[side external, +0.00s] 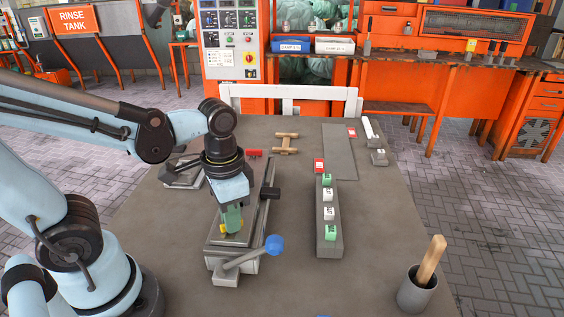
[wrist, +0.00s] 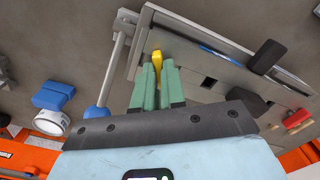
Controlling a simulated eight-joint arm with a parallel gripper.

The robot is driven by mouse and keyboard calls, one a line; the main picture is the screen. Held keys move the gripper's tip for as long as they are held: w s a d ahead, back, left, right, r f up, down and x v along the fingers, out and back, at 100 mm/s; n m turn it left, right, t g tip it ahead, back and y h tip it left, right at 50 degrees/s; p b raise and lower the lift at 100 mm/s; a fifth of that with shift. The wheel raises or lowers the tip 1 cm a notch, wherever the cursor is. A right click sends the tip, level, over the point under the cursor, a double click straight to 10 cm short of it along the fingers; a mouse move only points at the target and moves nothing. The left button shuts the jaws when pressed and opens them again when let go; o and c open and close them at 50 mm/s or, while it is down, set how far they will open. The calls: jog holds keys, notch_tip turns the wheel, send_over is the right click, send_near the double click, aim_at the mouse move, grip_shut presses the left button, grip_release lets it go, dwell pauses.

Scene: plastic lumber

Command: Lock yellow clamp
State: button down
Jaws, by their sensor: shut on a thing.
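The yellow clamp (side external: 222,229) is on the near part of a grey metal fixture (side external: 222,263) on the table. In the wrist view its yellow handle (wrist: 156,60) shows between the green fingertips, the rest of it hidden by them. My gripper (side external: 232,222) points down over the fixture and is shut on the yellow clamp. It also shows in the wrist view (wrist: 157,76). Whether the clamp is locked cannot be told.
A lever with a blue knob (side external: 273,244) sticks out at the fixture's near right, close to my gripper. A black knob (side external: 270,193) is on its right side. A grey rack (side external: 329,243) with several green and white blocks stands to the right, and a grey cup (side external: 416,294) at the near right.

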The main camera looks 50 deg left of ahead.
jog(key=m, duration=0.5)
jog(key=shift+m, duration=0.4)
dwell(0.4)
jog(key=c, duration=1.2)
grip_release()
jog(key=shift+r, duration=0.15)
notch_tip(320, 180, up, 12)
